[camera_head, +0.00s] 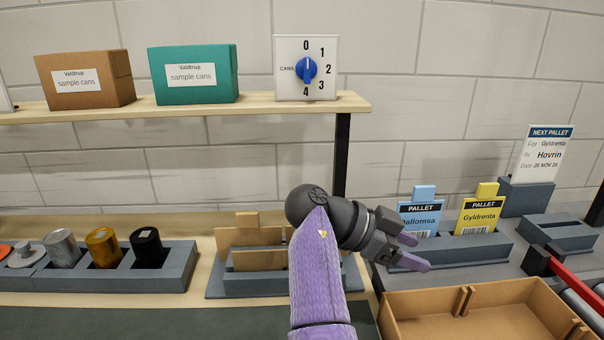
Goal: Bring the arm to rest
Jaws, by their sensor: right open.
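My right arm reaches up from the bottom middle of the head view, purple with a dark wrist. Its right gripper (410,252) points to the right and is open and empty. Its fingers are in front of the grey holder with the blue Dallomsa pallet card (420,215), above the back left of the open cardboard tray (408,300). I cannot tell whether they touch the holder. My left gripper is not in view.
A grey rack (180,278) with several cans stands at left. A divider holder (216,284) is partly hidden behind my arm. The yellow Gyldrenta card (481,210) stands right of the gripper. A shelf (255,106) carries boxes and a blue dial (306,68). A red bar (580,290) is at right.

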